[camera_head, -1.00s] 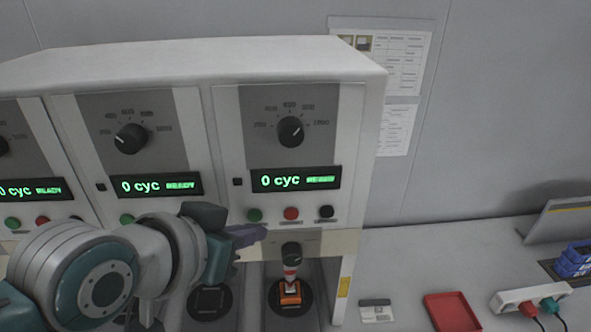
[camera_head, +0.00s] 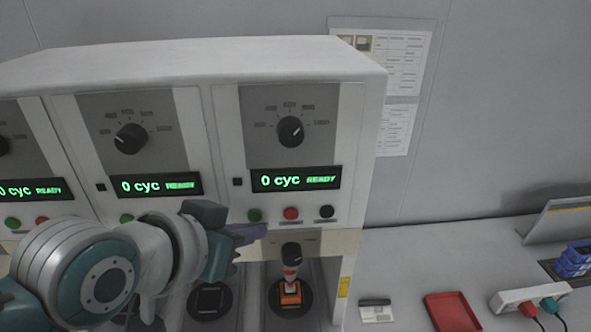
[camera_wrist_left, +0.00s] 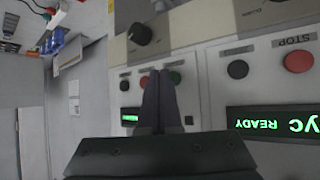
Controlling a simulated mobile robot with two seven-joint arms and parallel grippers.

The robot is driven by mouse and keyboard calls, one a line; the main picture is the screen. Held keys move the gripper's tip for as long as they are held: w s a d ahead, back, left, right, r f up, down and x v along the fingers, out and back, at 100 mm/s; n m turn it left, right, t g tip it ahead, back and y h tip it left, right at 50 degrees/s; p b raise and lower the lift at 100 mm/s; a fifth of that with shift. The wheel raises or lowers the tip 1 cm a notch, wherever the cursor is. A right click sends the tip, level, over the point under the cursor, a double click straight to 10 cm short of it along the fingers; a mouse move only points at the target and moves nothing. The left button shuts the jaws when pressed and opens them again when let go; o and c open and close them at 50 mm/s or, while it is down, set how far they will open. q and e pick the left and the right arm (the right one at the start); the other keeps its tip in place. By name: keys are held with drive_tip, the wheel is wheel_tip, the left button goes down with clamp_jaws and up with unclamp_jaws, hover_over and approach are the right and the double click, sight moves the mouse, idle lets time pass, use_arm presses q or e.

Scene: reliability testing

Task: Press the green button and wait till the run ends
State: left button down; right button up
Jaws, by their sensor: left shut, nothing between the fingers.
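The right-hand test station in the head view has a green button (camera_head: 254,215), a red button (camera_head: 291,213) and a black button (camera_head: 327,212) in a row. Its display (camera_head: 296,180) reads 0 cyc READY. My left gripper (camera_head: 262,231) is shut and empty, its fingertips just below and in front of that green button. The left wrist view is upside down; there the shut fingers (camera_wrist_left: 160,76) partly overlap the green button (camera_wrist_left: 176,77). I cannot tell whether they touch it. My right gripper is in neither view.
The middle station's display (camera_head: 155,185) also reads 0 cyc READY. An orange-based part (camera_head: 290,294) stands in the bay under the right station. A red tray (camera_head: 453,312) and a power strip (camera_head: 532,297) lie on the bench at right.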

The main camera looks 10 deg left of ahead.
use_arm(q)
drive_tip(key=shift+w+a, duration=0.1)
drive_tip(key=shift+w, duration=0.2)
